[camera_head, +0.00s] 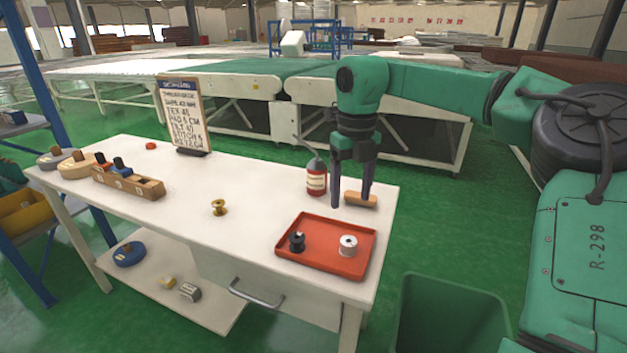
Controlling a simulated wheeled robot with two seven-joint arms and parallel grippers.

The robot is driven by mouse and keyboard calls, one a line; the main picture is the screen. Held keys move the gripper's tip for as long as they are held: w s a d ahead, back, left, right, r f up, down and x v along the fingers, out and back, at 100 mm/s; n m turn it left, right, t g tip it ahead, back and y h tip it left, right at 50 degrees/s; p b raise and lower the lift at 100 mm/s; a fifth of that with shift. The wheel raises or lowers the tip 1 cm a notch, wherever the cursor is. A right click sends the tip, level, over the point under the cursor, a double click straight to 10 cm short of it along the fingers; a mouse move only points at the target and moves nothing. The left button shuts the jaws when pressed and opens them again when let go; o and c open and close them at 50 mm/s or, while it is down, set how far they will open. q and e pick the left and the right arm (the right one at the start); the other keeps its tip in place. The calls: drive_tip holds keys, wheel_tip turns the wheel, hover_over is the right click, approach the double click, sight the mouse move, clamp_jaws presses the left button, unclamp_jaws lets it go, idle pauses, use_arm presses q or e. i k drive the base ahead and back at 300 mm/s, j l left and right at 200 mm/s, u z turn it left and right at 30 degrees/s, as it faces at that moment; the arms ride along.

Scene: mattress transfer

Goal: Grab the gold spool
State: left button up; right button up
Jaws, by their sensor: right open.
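The gold spool (219,207) stands upright on the white table (240,180), near the middle of its front edge, left of the red tray. My right gripper (350,203) points down over the right part of the table. Its two fingers are apart, with nothing visibly held between them. The gripper is to the right of the gold spool and well apart from it. A brown block (361,199) lies by the right finger; whether they touch I cannot tell. My left gripper is not in view.
The red tray (325,225) holds a black spool (297,241) and a white spool (348,245). A red bottle (316,178) stands behind it. A sign (181,115) and a wooden rack (128,182) stand further left. A green bin (452,314) is at front right. Table around the gold spool is clear.

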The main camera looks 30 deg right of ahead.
sight(219, 210)
drive_tip(key=k+j, duration=0.8)
drive_tip(key=j, duration=0.1)
